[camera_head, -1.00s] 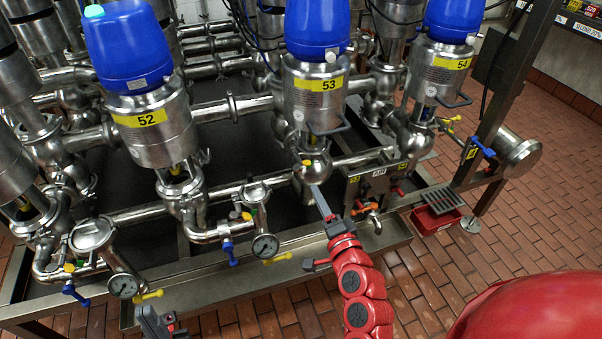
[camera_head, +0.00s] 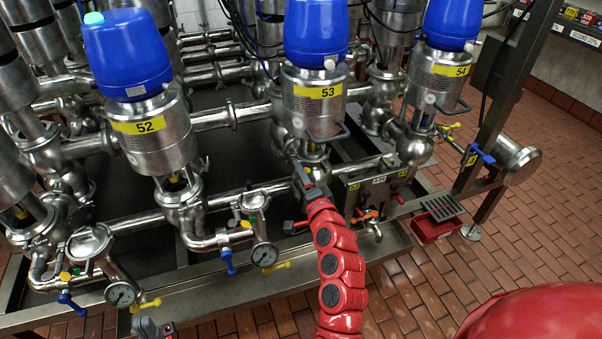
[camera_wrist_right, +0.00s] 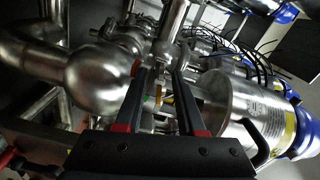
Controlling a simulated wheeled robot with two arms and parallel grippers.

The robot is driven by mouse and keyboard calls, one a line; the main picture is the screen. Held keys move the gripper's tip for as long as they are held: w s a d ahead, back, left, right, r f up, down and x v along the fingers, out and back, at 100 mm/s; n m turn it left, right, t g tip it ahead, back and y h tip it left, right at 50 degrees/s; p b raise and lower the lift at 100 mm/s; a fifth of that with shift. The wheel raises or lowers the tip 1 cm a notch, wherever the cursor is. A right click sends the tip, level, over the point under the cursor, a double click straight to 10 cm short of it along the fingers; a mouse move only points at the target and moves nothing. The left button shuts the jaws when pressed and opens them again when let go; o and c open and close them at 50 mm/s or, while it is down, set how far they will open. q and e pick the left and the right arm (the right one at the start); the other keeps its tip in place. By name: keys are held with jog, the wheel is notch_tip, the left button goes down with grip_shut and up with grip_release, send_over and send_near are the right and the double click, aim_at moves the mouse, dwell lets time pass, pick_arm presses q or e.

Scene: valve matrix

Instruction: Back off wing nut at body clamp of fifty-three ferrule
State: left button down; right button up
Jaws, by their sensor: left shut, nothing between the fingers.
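Valve 53 (camera_head: 313,100) is a steel cylinder with a blue cap and a yellow label, in the middle of the head view. My right gripper (camera_head: 298,172) is just below it, in front of its lower body, and hides part of the clamp area there. In the right wrist view the two dark fingers of this gripper (camera_wrist_right: 165,75) are apart, with steel fittings and a small yellow-orange part beyond and between them. I cannot make out the wing nut or tell whether a finger touches it. My left gripper (camera_head: 152,329) is shut and empty at the bottom edge, partly cut off.
Valve 52 (camera_head: 152,135) stands left and valve 54 (camera_head: 438,85) right. Pressure gauges (camera_head: 264,254) and blue and yellow handles stick out along the front pipes. Brick floor in front is clear.

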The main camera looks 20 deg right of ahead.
grip_shut()
jog(key=shift+n, duration=0.4)
jog(key=n+b, duration=0.1)
jog(key=n, duration=0.1)
jog(key=shift+f+n, duration=0.1)
jog(key=shift+n, duration=0.3)
jog(key=n+b, duration=0.1)
jog(key=n, duration=0.2)
jog(key=shift+a+n, duration=0.1)
jog(key=shift+n, duration=0.3)
jog(key=n, duration=0.3)
jog(key=shift+b, duration=0.4)
jog(key=shift+n, duration=1.8)
